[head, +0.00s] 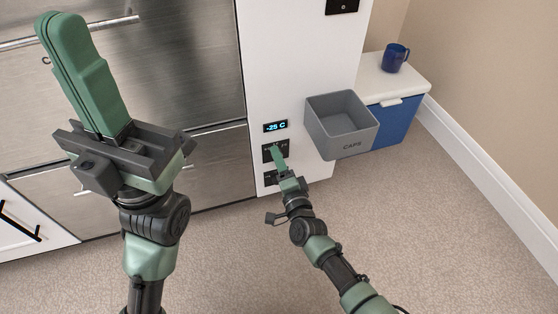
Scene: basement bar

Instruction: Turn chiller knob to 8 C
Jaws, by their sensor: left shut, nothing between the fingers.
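The chiller display (275,126) reads "-25 C" in blue on the white cabinet side panel. Just below it is a dark control plate (267,153), with another dark plate (270,178) under that. My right gripper (276,151) has its green fingertips at the upper dark plate. The fingers cover its middle, so I cannot make out a knob or whether they touch or grip one. My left gripper (70,45) is shut and empty, raised close to the camera in front of the steel drawers, apart from the controls.
A grey bin marked "CAPS" (350,147) juts from the panel, right of the controls. A blue and white cooler (394,122) stands behind it with a blue mug (394,58) on top. Steel drawers (200,60) fill the left. The carpet at right is clear.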

